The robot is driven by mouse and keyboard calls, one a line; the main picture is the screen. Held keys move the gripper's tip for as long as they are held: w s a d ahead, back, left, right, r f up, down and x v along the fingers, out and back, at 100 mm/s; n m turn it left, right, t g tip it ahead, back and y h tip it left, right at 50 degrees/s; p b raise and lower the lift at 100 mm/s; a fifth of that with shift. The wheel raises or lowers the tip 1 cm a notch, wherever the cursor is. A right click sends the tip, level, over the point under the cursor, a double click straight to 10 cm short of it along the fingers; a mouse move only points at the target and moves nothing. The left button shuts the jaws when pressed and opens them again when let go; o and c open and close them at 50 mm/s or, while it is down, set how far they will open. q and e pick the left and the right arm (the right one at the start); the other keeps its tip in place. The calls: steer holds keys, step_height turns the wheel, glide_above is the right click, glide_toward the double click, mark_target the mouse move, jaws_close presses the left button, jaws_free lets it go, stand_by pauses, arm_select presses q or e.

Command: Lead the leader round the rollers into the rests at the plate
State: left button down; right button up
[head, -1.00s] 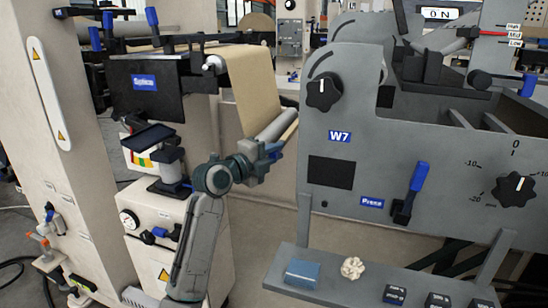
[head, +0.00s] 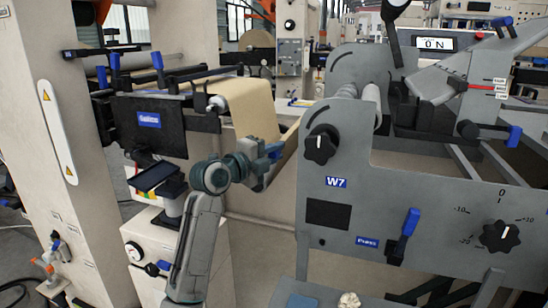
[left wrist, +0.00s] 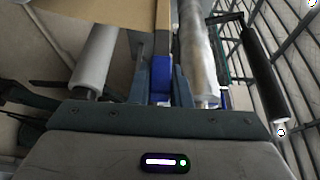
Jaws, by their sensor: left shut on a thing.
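The brown paper leader (head: 255,108) hangs from the roller at the Splice unit (head: 149,121) down toward my left gripper (head: 274,156). In the left wrist view, my left gripper (left wrist: 160,82) is shut on a blue block (left wrist: 160,70) at the end of a narrow bar. The leader's brown sheet (left wrist: 95,10) shows beside that bar at the top. A pale roller (left wrist: 97,58) lies left of the fingers and a shiny roller (left wrist: 195,50) right of them. Grey rollers (head: 371,105) show behind the W7 side plate (head: 400,205). I cannot pick out the rests. My right gripper is not in view.
The W7 side plate with its black knob (head: 321,144) and blue-handled lever (head: 405,235) stands right of my left gripper. A small dark tray (head: 157,178) stands left of my arm. A black roller (left wrist: 264,75) shows at right in the wrist view.

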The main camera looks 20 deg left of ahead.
arm_select(q)
step_height(320, 180, up, 22)
steer(key=p, duration=1.4)
steer(key=shift+p, duration=0.3)
steer(key=shift+r, duration=0.1)
steer(key=r+p, duration=0.1)
steer(key=r, duration=0.1)
steer(key=d+r+p, duration=0.1)
steer(key=r+p, duration=0.1)
steer(key=r, duration=0.1)
steer(key=shift+d+p, duration=0.15)
steer(key=shift+p, duration=0.15)
